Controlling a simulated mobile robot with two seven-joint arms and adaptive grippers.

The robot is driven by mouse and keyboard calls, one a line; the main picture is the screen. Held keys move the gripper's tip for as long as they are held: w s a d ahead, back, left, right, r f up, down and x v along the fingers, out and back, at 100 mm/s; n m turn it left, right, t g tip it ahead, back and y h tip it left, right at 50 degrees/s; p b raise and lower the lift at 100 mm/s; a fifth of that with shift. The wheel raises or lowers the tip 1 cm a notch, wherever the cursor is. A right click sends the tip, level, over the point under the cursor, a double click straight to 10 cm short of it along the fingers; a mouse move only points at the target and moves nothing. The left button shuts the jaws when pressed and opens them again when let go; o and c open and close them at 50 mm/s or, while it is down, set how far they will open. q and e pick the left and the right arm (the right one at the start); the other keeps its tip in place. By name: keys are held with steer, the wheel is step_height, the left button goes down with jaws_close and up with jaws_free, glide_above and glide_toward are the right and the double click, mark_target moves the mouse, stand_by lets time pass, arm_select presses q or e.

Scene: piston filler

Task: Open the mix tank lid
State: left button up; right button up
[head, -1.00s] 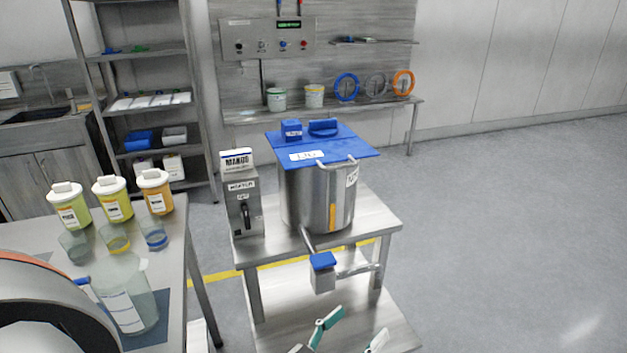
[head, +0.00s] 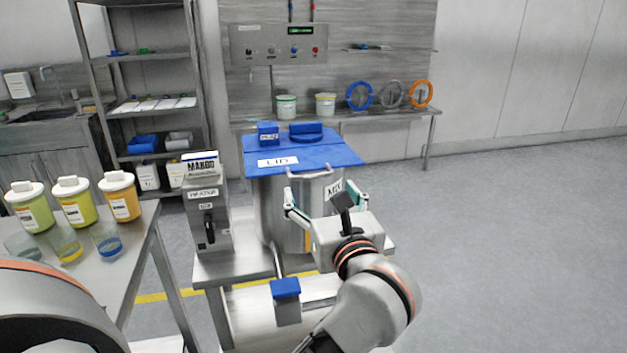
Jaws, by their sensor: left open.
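The mix tank (head: 273,215) is a steel cylinder on a steel stand, with a label partly hidden behind my gripper. Its flat blue lid (head: 325,153), marked "LID", lies closed across the top. A silver bar handle (head: 311,175) sticks out at the lid's front edge. My left gripper (head: 320,194) is open and empty, with its fingers spread in front of the tank, just below the handle. I cannot tell whether a finger touches the tank or handle. My right gripper is not in view.
A blue-topped outlet valve (head: 286,288) sticks out low in front. Jars and glasses stand on a table (head: 110,265) at left. The floor (head: 510,230) at right is clear.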

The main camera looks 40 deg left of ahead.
mark_target(312, 176)
arm_select(q)
steer(key=shift+x, duration=3.85)
